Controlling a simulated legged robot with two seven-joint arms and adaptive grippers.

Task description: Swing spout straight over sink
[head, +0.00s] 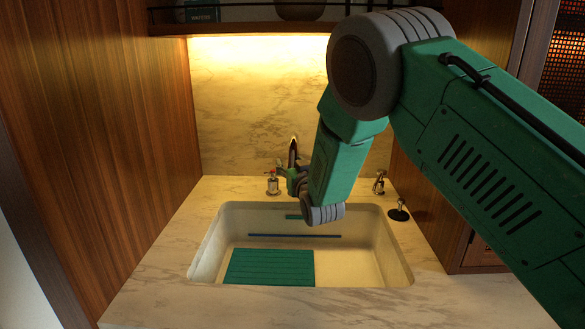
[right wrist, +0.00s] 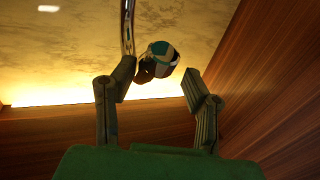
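The spout (head: 293,150) is a slim, shiny curved tube rising behind the sink (head: 207,255), near the middle of its back edge. In the right wrist view the spout (right wrist: 128,28) runs down from the top edge towards the left finger. My right gripper (head: 287,174) is at the spout, low on it, with my forearm hiding part of the faucet area. In the right wrist view its fingers (right wrist: 157,84) are spread apart; the spout lies by the left one, and I cannot tell whether they touch. My left gripper is not in view.
A rounded shiny thing (right wrist: 160,58) shows between the fingers, its identity unclear. Tap handles (head: 273,184) and (head: 379,183) flank the spout. A dark knob (head: 399,211) stands at right. A green ribbed mat (head: 270,267) and blue bar (head: 294,236) are at the sink. A shelf (head: 230,28) hangs above.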

